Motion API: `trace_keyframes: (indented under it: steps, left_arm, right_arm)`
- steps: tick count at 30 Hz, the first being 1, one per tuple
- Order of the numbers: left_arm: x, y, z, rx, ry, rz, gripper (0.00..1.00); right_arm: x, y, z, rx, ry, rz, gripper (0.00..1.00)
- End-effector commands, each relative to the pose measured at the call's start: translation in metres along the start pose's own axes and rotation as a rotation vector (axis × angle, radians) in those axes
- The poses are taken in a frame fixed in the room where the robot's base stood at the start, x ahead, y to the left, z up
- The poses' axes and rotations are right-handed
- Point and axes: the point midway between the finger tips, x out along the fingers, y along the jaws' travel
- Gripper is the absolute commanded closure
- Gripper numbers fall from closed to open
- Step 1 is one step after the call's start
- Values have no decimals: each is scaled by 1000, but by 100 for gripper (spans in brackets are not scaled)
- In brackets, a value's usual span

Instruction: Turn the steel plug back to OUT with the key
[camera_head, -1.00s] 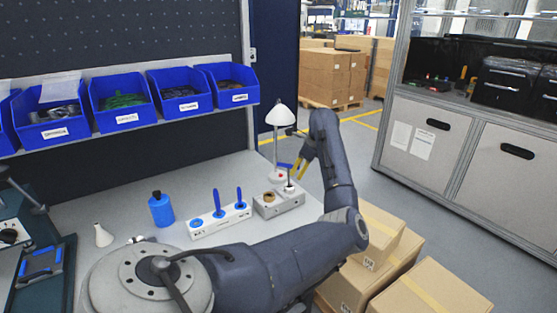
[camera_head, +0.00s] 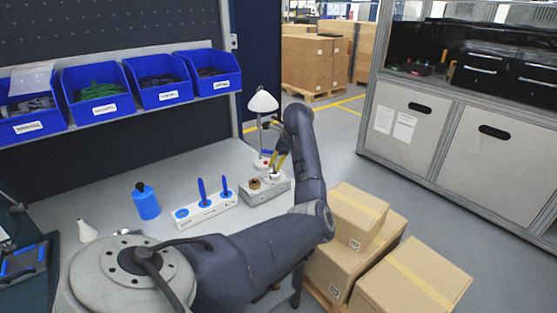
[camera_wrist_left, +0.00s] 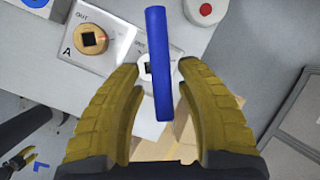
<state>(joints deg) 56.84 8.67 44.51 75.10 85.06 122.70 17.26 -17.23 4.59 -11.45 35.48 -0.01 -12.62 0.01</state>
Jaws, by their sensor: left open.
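The grey housing (camera_head: 266,189) stands at the right end of the bench, with a brass plug (camera_wrist_left: 88,39) marked A and OUT. The steel plug (camera_wrist_left: 146,75) sits to its right in the wrist view, partly hidden behind the blue key handle (camera_wrist_left: 158,60). My left gripper (camera_wrist_left: 160,72) is open, its yellow fingers on both sides of the handle with gaps. In the head view the left gripper (camera_head: 279,158) is small, just above the housing. How deep the key sits is hidden. A dark arm with a yellowish tip at the wrist view's lower left may be my right gripper (camera_wrist_left: 18,162).
A white rack (camera_head: 207,211) with two blue keys stands left of the housing. A blue bottle (camera_head: 146,202) is farther left. A white lamp (camera_head: 262,102) stands behind the housing; a red button (camera_wrist_left: 205,9) is close by. Cardboard boxes (camera_head: 370,232) stand right of the bench.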

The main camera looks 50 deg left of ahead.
Motion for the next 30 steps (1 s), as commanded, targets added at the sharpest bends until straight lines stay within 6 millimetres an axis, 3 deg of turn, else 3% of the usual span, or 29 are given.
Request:
trace_keyframes:
  steps: [3, 13, 24, 30]
  left_arm:
    - [0, 0, 0, 0, 0, 0, 61]
    - [0, 0, 0, 0, 0, 0, 99]
    - [0, 0, 0, -5, -1, 3, 100]
    - [0, 0, 0, -127, -26, 55, 100]
  right_arm:
    - [0, 0, -1, 0, 1, 0, 56]
    - [0, 0, -1, 0, 2, 0, 56]
    - [0, 0, -2, 0, 2, 0, 56]
    - [0, 0, -2, 0, 3, 0, 56]
